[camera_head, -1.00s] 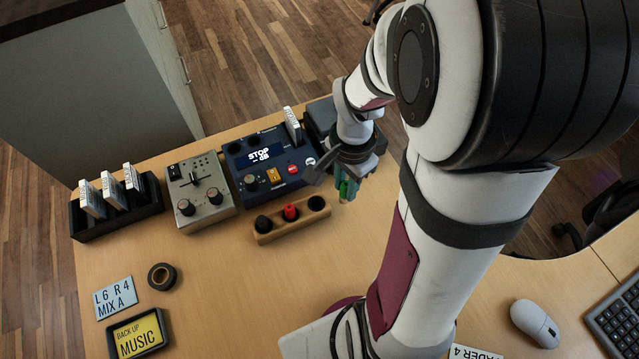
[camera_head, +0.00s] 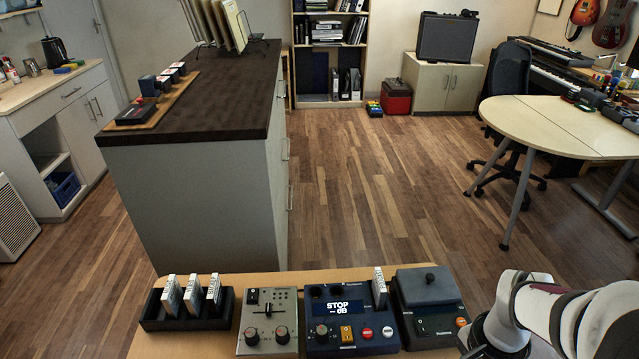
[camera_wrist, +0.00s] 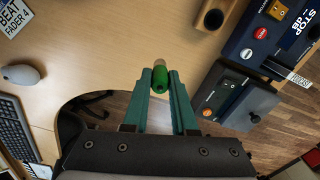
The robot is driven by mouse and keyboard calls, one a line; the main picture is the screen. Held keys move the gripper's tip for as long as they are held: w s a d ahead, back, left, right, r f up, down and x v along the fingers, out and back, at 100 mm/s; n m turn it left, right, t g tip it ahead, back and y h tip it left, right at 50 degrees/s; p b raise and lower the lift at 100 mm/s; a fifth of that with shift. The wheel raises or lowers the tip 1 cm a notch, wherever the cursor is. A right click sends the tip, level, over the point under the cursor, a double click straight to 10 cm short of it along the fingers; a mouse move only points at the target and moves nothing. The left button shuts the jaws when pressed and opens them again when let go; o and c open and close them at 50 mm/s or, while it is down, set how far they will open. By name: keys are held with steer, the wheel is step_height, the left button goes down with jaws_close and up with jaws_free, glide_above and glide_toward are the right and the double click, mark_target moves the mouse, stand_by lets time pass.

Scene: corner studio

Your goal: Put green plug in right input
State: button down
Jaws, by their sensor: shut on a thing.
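In the wrist view, my gripper (camera_wrist: 160,80) has its teal fingers shut on the green plug (camera_wrist: 161,86), whose gold-brown tip points away from me. The plug is held above the desk, apart from the devices. The blue device (camera_head: 322,334), with a STOP dB display, stands on the desk in the head view and shows partly in the wrist view (camera_wrist: 238,38). Dark round sockets show at its back edge; I cannot read their labels. In the head view, my fingers and the plug are out of sight and only my arm shows at lower right.
A dark box (camera_head: 430,290) stands right of the blue device, and a grey mixer (camera_head: 268,320) left of it. A black rack (camera_head: 170,322) holds white cards; another white card (camera_head: 379,288) stands upright in the blue device. A wooden holder (camera_wrist: 187,10) lies at the wrist view's top.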

stand_by(0.3)
steer(key=w+a+r+n, duration=1.1)
steer(key=w+a+n, duration=0.2)
steer(key=w, duration=0.3)
steer(key=w+a+f+m, duration=0.1)
steer(key=w+f+m, duration=0.1)
steer(key=w+f, duration=0.2)
steer(key=w+f+m, duration=0.3)
steer(key=w+f, duration=0.1)
steer(key=f, duration=0.4)
steer(key=w+a+f+m, duration=0.1)
steer(key=w+f+m, duration=0.2)
steer(key=f, duration=0.3)
steer(key=shift+w+a+f, duration=0.2)
steer(key=shift+w, duration=0.15)
steer(key=shift+w+a+f, duration=0.15)
steer(key=shift+w, duration=0.2)
steer(key=shift+f, duration=0.4)
steer(key=shift+f, duration=0.6)
